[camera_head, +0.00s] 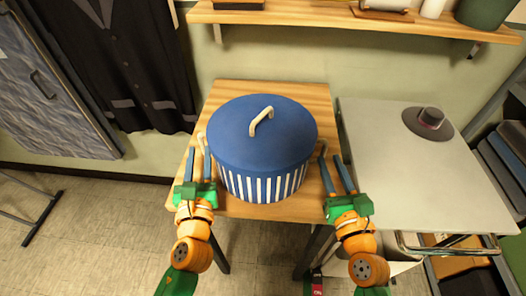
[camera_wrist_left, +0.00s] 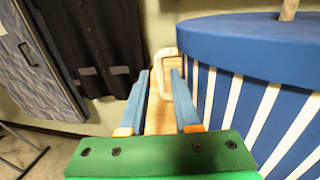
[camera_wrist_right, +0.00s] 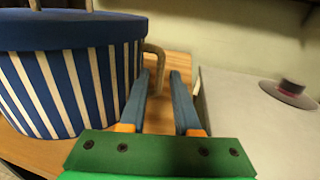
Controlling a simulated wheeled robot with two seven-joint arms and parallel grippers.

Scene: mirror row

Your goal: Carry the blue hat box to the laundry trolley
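The round blue hat box (camera_head: 265,150), with white stripes and a lid with a cream handle, stands upright on a small wooden table (camera_head: 300,92). My left gripper (camera_head: 201,154) is open at the box's left side handle; in the left wrist view this cream handle (camera_wrist_left: 158,56) shows just beyond and between the fingertips. My right gripper (camera_head: 334,160) is open beside the right side; in the right wrist view the right side handle (camera_wrist_right: 160,62) shows ahead between the fingers, nearer the left one. A pale flat-topped unit with a chrome front rail (camera_head: 410,175) stands right of the table; I cannot tell whether it is the laundry trolley.
A grey hat (camera_head: 428,122) lies on the pale top, whose front is clear. A wooden wall shelf (camera_head: 340,18) with objects is above the table. Dark clothing (camera_head: 120,60) hangs at the left. The tiled floor (camera_head: 90,215) is open at lower left.

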